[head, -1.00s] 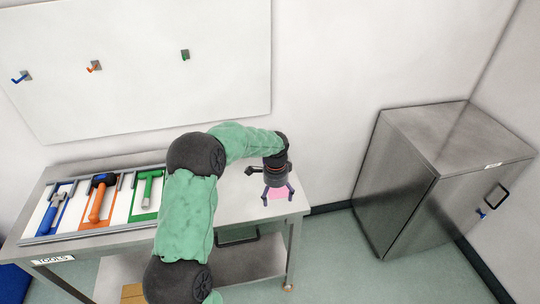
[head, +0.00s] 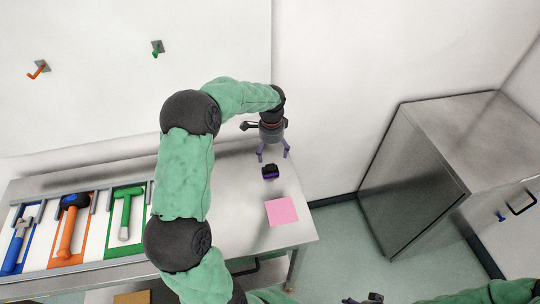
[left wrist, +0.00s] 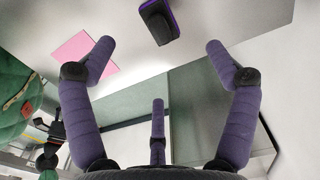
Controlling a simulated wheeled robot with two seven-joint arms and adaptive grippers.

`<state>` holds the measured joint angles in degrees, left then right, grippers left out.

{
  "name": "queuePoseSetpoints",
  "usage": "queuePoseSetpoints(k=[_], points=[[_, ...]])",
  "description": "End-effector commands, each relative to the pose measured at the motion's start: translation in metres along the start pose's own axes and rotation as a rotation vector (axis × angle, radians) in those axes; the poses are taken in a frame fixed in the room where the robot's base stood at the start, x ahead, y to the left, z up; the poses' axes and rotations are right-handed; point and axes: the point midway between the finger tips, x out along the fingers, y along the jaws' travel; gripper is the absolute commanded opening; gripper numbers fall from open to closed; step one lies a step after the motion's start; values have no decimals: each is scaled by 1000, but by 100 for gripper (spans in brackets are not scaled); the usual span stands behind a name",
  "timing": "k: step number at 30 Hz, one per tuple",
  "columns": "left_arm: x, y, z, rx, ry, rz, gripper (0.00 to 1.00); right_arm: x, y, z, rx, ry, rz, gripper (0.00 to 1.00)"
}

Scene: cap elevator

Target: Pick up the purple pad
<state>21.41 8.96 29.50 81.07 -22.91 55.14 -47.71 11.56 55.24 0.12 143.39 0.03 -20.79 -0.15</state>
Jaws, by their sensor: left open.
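The purple pad (head: 270,171) is a small black block with a purple edge. It lies on the metal table behind the pink square (head: 281,211). In the left wrist view the pad (left wrist: 158,22) shows at the top middle, beyond the fingertips and apart from them. My left gripper (head: 273,156) is open and empty, its fingers pointing down just behind the pad in the head view. Its spread purple fingers also show in the left wrist view (left wrist: 160,46). A small dark part of my right gripper (head: 365,299) shows at the bottom edge; its jaws are not clear.
A tool tray with a blue tool (head: 17,245), an orange hammer (head: 69,230) and a green hammer (head: 125,212) is on the table's left. A whiteboard with hooks hangs behind. A metal cabinet (head: 430,170) stands at right. The tabletop around the pad is clear.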

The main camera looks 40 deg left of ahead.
Motion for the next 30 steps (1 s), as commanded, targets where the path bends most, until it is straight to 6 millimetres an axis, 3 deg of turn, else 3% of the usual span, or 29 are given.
queuePoseSetpoints(k=[5,13,20,30], points=[[10,1,0,0,-1,2,87,1,1,1,2,-2,0,64],[49,2,0,0,-1,3,87,6,3,0,1,-1,0,64],[62,2,1,0,0,0,87,8,3,0,1,-1,0,64],[106,9,3,1,0,2,87,15,6,0,1,-1,0,64]])
